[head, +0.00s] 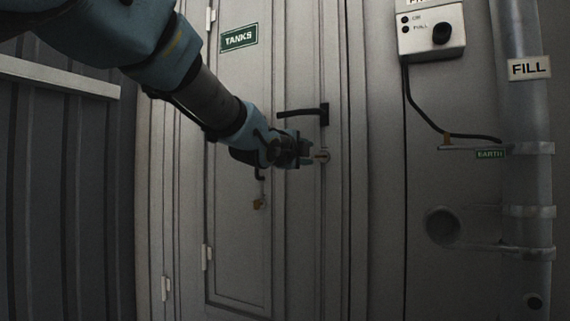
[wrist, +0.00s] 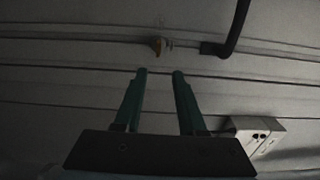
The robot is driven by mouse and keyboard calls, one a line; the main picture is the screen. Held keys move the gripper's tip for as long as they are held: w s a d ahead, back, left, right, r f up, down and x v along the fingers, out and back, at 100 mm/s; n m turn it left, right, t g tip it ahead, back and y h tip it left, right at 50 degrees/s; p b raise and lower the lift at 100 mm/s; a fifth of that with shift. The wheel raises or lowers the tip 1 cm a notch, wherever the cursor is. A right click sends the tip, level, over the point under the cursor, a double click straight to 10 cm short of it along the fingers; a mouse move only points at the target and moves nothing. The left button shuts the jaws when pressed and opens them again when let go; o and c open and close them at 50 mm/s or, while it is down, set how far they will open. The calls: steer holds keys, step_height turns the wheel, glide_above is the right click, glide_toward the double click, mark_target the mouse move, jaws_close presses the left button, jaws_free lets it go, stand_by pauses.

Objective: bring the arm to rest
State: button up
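My gripper (head: 308,150) is in front of the grey door (head: 230,125), just left of the lock (head: 325,156) and below the black lever handle (head: 303,112). In the wrist view my gripper (wrist: 159,72) has its two green fingers apart, with nothing between them. A small brass-coloured piece (wrist: 157,44) at the lock shows beyond the fingertips, apart from them. The black handle (wrist: 235,28) is to its right there. My arm comes in from the upper left and hides part of the door.
A green TANKS sign (head: 239,38) is above. To the right are a grey switch box (head: 431,33) with a cable and a FILL pipe (head: 527,110). Dark ribbed wall (head: 60,200) stands left.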

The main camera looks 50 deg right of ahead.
steer(key=w+a+f+n+t+y, duration=0.4)
steer(key=w+a+f+n+y, duration=0.45)
steer(key=w+a+f, duration=0.8)
steer(key=w+a+f+n+y, duration=0.1)
steer(key=w+a+f+n, duration=0.25)
steer(key=a, duration=0.35)
steer(key=w+a+f+n+g+y, duration=0.1)
steer(key=w+a+f+n+y, duration=0.2)
steer(key=a, duration=0.4)
steer(key=w+a+f+n, duration=0.1)
steer(key=a+f+n, duration=0.3)
steer(key=a, duration=0.3)
steer(key=s+a+f+n+g+y, duration=0.1)
steer(key=s+a+f+n+y, duration=0.2)
steer(key=a, duration=0.5)
steer(key=s+a+f+n+g, duration=0.1)
steer(key=a+f+n+g, duration=0.1)
steer(key=a+f+n, duration=0.35)
steer(key=s+a+f+n+g+y, duration=0.1)
steer(key=s+a+f+n+g, duration=0.15)
steer(key=s+a, duration=0.4)
steer(key=s+a+f+n+g+y, duration=0.1)
steer(key=s+a+f+n, duration=0.15)
steer(key=s+a, duration=0.35)
step_height(320, 180, up, 17)
steer(key=w+p, duration=0.2)
steer(key=p, duration=1.5)
steer(key=shift+a, duration=0.3)
steer(key=shift+r+m+t, duration=0.1)
steer(key=shift+m+t, duration=0.15)
